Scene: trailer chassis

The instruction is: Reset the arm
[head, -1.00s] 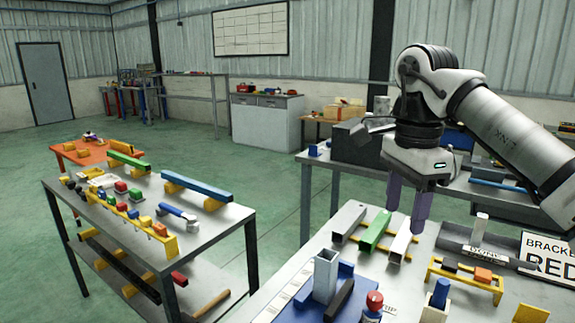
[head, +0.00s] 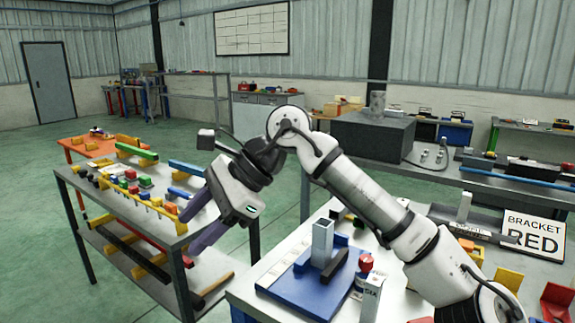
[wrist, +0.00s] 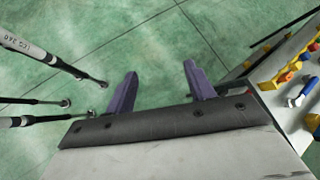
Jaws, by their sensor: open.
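My gripper (head: 203,226) is open and empty in the head view, its two purple fingers pointing down and left. It hangs in front of the right end of the left table (head: 125,203). In the wrist view my gripper (wrist: 158,85) shows its fingers spread apart with only green floor between them. My arm (head: 375,195) reaches up from the lower right, bends at the top and comes down to the left.
A blue board (head: 306,293) with an upright grey square tube (head: 322,243) lies on the front table. A sign reading BRACKET RED (head: 533,236) stands at right. The left table bears several coloured parts. Green floor is free between the tables and behind them.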

